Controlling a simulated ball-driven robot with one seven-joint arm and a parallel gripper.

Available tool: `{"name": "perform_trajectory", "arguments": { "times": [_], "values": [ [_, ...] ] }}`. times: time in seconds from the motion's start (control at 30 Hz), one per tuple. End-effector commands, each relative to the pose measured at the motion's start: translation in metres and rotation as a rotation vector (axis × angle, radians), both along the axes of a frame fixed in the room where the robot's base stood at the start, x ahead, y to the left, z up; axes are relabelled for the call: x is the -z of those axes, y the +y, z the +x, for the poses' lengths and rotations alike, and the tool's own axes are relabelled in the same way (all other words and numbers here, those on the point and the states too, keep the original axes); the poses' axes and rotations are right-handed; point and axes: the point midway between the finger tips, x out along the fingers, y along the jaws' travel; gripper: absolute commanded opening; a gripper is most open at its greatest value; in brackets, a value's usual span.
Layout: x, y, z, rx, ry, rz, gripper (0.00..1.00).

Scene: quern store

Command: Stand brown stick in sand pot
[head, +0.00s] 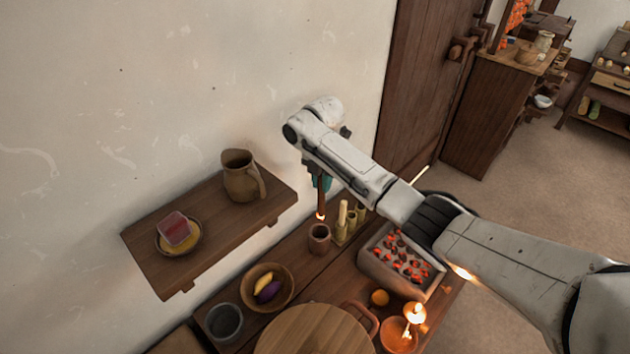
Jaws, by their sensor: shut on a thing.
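My gripper (320,181) is above the back of the table, pointing down; its teal fingers are partly hidden by my arm. It is shut on the brown stick (321,203), which hangs roughly upright with a small orange glow at its lower end. A small brown pot (319,240), likely the sand pot, stands on the table just below the stick. The stick's tip appears just above the pot's rim, but I cannot tell the exact gap. What fills the pot is too small to make out.
Right of the pot stand pale upright cylinders (342,217) and a trough of red and black pieces (373,273). A lit candle (414,314), an orange fruit (380,298), a round board (312,333), a fruit bowl (249,296) and a dark pot (224,323) crowd the front. A wall shelf (212,228) holds a jug (240,178).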

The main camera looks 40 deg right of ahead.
Motion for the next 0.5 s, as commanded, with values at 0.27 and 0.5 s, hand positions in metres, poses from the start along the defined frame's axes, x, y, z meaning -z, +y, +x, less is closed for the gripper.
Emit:
{"name": "perform_trajectory", "arguments": {
  "times": [0.27, 0.5],
  "values": [
    [0.023, 0.0, 0.0, 0.0, -0.001, 0.0, 0.0],
    [0.045, 0.0, 0.0, -0.001, -0.001, -0.001, 0.0]
  ]
}}
